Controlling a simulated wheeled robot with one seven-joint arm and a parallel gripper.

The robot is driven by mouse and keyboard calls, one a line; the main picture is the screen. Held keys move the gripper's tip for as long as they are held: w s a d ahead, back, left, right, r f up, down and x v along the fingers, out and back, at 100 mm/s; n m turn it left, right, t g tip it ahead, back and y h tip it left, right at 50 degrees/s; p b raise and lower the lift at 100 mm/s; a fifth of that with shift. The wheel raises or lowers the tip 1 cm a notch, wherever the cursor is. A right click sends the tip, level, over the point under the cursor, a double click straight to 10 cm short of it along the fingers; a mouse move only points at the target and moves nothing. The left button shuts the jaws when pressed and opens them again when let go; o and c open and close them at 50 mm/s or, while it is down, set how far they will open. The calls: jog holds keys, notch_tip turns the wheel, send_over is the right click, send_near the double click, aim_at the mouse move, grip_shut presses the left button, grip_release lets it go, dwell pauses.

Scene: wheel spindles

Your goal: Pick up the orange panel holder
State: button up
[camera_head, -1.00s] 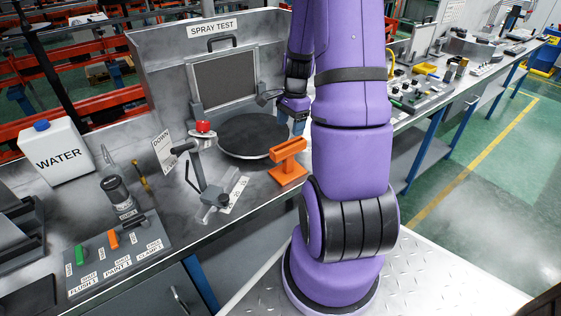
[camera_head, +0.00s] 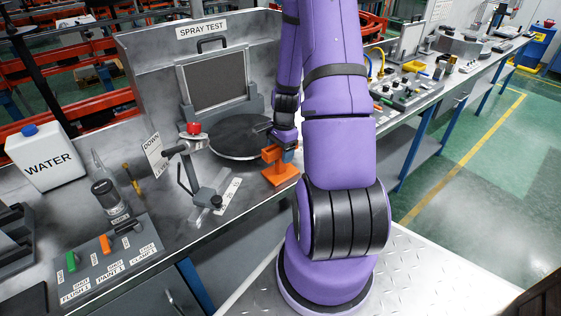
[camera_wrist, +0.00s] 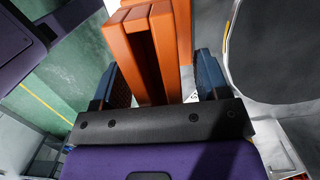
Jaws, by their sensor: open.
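The orange panel holder (camera_head: 280,170) stands upright on the workbench near its front edge, just right of the lever stand. In the wrist view the holder (camera_wrist: 152,50) shows large, with its slotted top between the two blue fingers. My gripper (camera_head: 277,148) is at the holder's upper part in the head view. In the wrist view my gripper (camera_wrist: 162,85) is open, with one finger on each side of the holder.
A black round turntable (camera_head: 240,136) lies behind the holder, in front of the spray test panel (camera_head: 215,80). A water container (camera_head: 45,157) and a switch panel (camera_head: 110,258) are farther left.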

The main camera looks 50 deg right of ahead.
jog(key=c, duration=1.2)
jog(key=shift+r, duration=0.15)
